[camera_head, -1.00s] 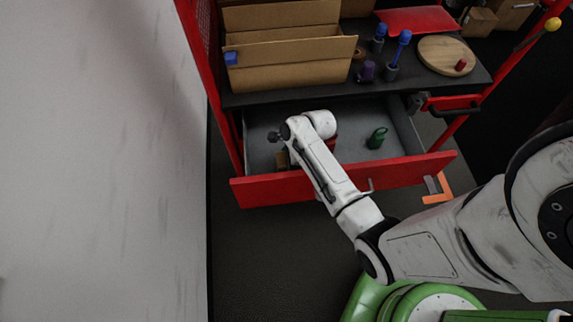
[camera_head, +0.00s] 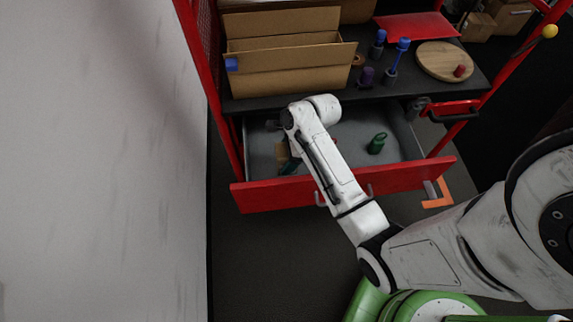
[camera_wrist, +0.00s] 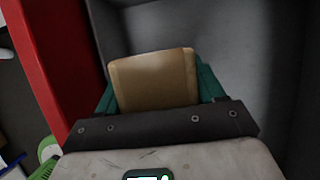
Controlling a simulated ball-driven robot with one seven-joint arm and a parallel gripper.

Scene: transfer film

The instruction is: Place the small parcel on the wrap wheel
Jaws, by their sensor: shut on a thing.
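The small parcel (camera_wrist: 153,80) is a brown box between the green fingers of my gripper (camera_wrist: 157,88) in the wrist view. My gripper is shut on it. In the head view the parcel (camera_head: 282,152) shows partly beside my white arm, over the left part of the open drawer; its exact height above the drawer floor is hard to tell. The wrap wheel, which I take to be the round wooden disc (camera_head: 435,57), lies on the bench top at the right. A small red piece stands on its right part.
The open drawer (camera_head: 395,180) has a red front and holds a green bottle-like item (camera_head: 377,143). Above it, the black bench top carries an open cardboard box (camera_head: 290,65), blue-topped tools (camera_head: 400,50) and a purple item (camera_head: 366,76). A pale wall fills the left.

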